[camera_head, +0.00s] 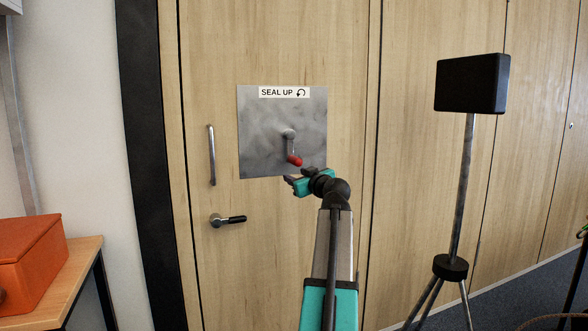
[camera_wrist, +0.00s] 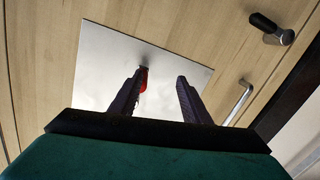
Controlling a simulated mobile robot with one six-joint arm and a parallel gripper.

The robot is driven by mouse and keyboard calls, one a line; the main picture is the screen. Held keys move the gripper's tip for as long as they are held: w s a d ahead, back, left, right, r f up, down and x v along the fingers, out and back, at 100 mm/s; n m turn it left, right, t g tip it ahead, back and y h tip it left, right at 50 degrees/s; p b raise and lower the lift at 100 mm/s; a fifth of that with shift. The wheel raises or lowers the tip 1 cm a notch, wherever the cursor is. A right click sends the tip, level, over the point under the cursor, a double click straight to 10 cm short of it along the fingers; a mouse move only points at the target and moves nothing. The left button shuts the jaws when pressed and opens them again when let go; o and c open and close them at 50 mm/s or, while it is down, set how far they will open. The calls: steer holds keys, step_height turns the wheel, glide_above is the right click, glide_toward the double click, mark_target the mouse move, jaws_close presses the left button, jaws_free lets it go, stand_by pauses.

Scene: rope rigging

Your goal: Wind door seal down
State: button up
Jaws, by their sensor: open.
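A metal crank (camera_head: 289,140) with a red knob (camera_head: 295,160) is mounted on a square grey metal plate (camera_head: 257,125) on the wooden door. The crank arm hangs down, with the knob at its lower end. A label (camera_head: 284,92) above it reads "SEAL UP" with a curved arrow. My gripper (camera_head: 289,182) is open, just below the knob in the head view. In the wrist view, my gripper (camera_wrist: 163,85) has its two dark fingers spread over the plate (camera_wrist: 105,60). The red knob (camera_wrist: 144,79) shows beside the left finger, partly hidden; I cannot tell if they touch.
A vertical pull handle (camera_head: 211,155) and a lever handle (camera_head: 228,220) are on the door left of and below the plate. A black panel on a tripod (camera_head: 472,83) stands to the right. An orange box (camera_head: 28,250) sits on a wooden table (camera_head: 82,262) at the left.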

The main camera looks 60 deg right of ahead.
mark_target(292, 158)
steer(key=shift+h, duration=0.4)
steer(key=s+r, duration=0.1)
steer(key=r, duration=0.1)
steer(key=s+d+r, duration=0.1)
steer(key=s, duration=0.1)
steer(key=shift+r, duration=0.35)
steer(key=shift+w+d, duration=0.1)
steer(key=shift+d, duration=0.05)
steer(key=shift+b+x, duration=2)
steer(key=shift+x, duration=4.75)
steer(key=c, duration=0.7)
steer(key=o, duration=0.7)
